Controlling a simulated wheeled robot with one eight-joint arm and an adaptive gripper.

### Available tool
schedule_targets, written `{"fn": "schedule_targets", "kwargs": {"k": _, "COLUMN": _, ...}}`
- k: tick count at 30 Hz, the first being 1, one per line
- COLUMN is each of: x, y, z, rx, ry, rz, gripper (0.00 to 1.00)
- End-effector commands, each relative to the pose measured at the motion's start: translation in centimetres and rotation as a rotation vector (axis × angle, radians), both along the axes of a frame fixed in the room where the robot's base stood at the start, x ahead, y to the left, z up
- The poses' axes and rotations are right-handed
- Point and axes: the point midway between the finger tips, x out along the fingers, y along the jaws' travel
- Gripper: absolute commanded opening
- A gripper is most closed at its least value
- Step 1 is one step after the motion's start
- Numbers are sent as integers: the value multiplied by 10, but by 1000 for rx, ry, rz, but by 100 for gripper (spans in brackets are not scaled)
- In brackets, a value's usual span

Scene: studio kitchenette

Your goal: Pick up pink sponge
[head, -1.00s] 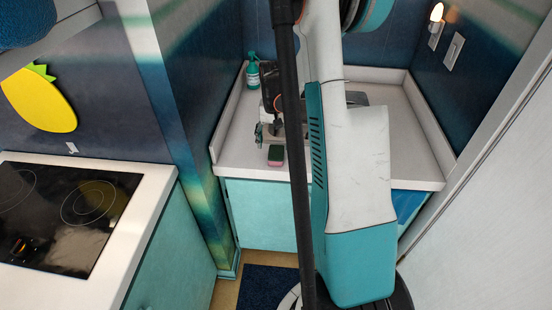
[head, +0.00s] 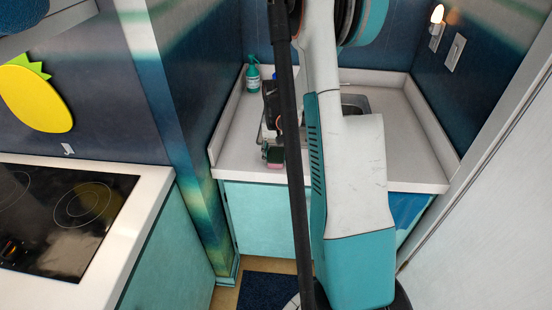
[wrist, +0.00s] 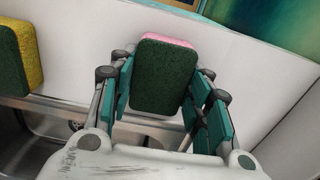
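The pink sponge (wrist: 170,40) has a dark green scouring face (wrist: 165,78) turned toward the wrist camera, with a pink strip along its top edge. In the head view the sponge (head: 275,164) is at the front of the far white counter, partly hidden by my gripper. My gripper (wrist: 162,95) has its teal finger pads on either side of the sponge in the wrist view. The fingers are spread and the sponge is between them. Whether either pad touches it cannot be told.
A second sponge, yellow and green (wrist: 22,60), is at the left of the wrist view, near the metal sink (head: 354,103). A teal spray bottle (head: 253,74) stands at the back left. The counter (head: 405,150) is clear on the right. A cooktop (head: 60,215) is at left.

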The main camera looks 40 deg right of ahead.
Motion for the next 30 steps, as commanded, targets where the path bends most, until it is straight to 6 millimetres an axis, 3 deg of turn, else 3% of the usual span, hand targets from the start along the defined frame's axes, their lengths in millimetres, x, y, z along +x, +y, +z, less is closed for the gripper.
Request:
{"fn": "schedule_targets", "kwargs": {"k": 11, "x": 0, "y": 0, "z": 1, "rx": 0, "ry": 0, "rz": 0, "gripper": 37}}
{"fn": "schedule_targets", "kwargs": {"k": 17, "x": 0, "y": 0, "z": 12, "rx": 0, "ry": 0, "rz": 0, "gripper": 37}}
{"fn": "schedule_targets", "kwargs": {"k": 23, "x": 0, "y": 0, "z": 45, "rx": 0, "ry": 0, "rz": 0, "gripper": 37}}
{"fn": "schedule_targets", "kwargs": {"k": 30, "x": 0, "y": 0, "z": 111, "rx": 0, "ry": 0, "rz": 0, "gripper": 37}}
